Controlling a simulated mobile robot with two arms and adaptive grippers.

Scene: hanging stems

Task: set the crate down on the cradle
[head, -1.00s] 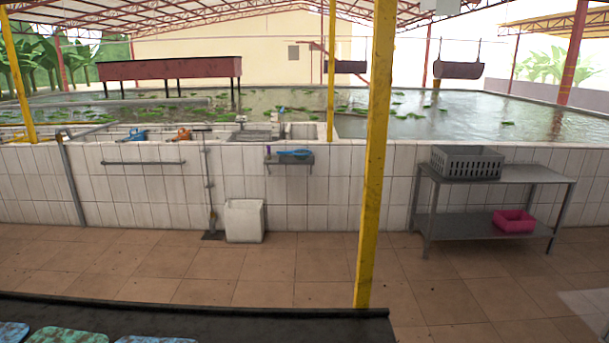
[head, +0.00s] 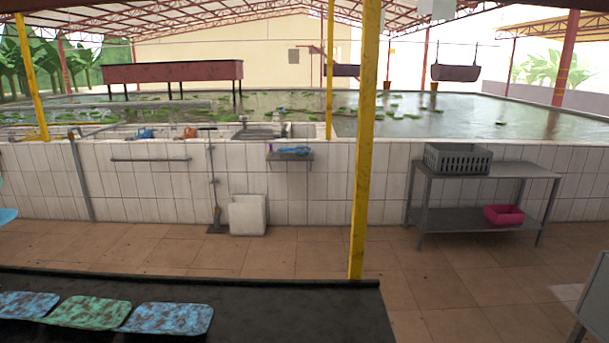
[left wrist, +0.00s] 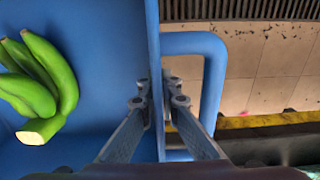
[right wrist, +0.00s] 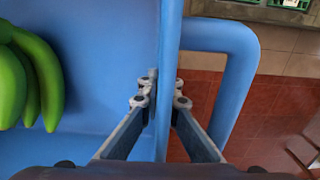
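A blue crate wall shows in the left wrist view (left wrist: 153,40) and in the right wrist view (right wrist: 169,60), with green bananas (left wrist: 40,85) inside the crate. My left gripper (left wrist: 165,97) has its fingers on either side of the wall, closed on it beside a blue handle loop. My right gripper (right wrist: 163,95) grips the wall in the same way, beside another loop. The crate and both grippers are out of the head view. I cannot identify the cradle for certain; a dark surface (head: 300,315) with worn blue and green pads (head: 90,312) lies at the lower left.
A yellow post (head: 362,150) rises beyond the dark surface. Tiled floor (head: 320,255) lies open before a white-tiled pool wall. A metal table (head: 525,171) bears a grey crate (head: 458,160), with a pink bin (head: 503,214) below. A grey panel (head: 596,295) stands at lower right.

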